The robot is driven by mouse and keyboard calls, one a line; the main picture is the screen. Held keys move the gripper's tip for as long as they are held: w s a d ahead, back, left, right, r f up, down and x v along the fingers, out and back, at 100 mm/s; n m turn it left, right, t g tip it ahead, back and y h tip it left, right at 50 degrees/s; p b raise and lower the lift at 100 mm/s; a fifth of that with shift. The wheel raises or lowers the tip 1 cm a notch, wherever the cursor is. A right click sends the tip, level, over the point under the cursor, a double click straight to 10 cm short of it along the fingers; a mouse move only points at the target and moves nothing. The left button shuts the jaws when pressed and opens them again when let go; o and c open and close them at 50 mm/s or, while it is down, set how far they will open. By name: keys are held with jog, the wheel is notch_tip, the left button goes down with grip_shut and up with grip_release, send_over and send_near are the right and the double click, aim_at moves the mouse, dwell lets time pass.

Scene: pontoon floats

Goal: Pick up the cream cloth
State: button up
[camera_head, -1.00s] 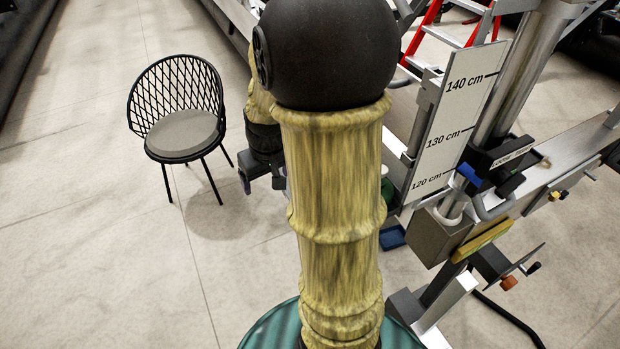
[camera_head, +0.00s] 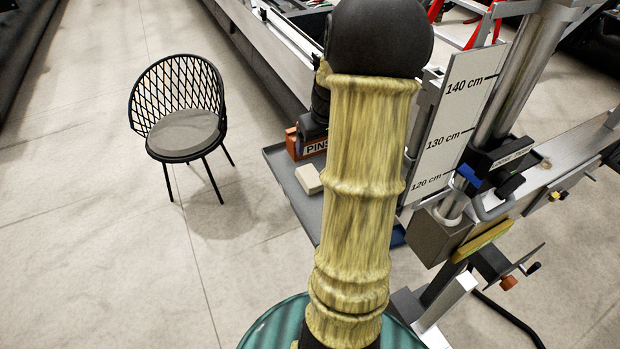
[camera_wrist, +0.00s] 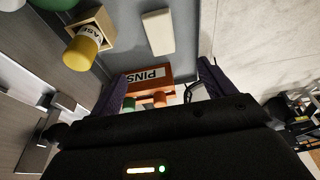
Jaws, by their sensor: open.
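The cream cloth (camera_head: 308,178) looks like a small flat folded block on a grey tray, left of my arm in the head view. In the wrist view the cream cloth (camera_wrist: 158,32) lies at the top centre, beyond the fingertips. My gripper (camera_wrist: 162,75) is open, with its dark purple fingers spread apart and no cloth between them. An orange box marked PINS (camera_wrist: 150,78) shows between the fingers, nearer than the cloth. In the head view my arm hides the gripper's fingertips.
The grey tray (camera_head: 282,168) also holds a yellow cylinder (camera_wrist: 80,53) in a wooden holder (camera_wrist: 98,22), left of the cloth in the wrist view. A height scale board (camera_head: 455,120) and metal post stand right of my arm. A black chair (camera_head: 180,110) stands left on open floor.

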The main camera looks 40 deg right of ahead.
jog(key=p, duration=0.2)
send_over(310, 176)
jog(key=s, duration=0.1)
notch_tip(310, 176, down, 10)
jog(key=shift+f, duration=0.25)
jog(key=shift+f, duration=0.55)
jog(key=shift+p+x, duration=0.8)
jog(key=shift+x, duration=1.25)
jog(key=shift+s+a, duration=0.1)
jog(key=c, duration=1.1)
jog(key=shift+o, duration=0.2)
jog(key=shift+r, duration=0.1)
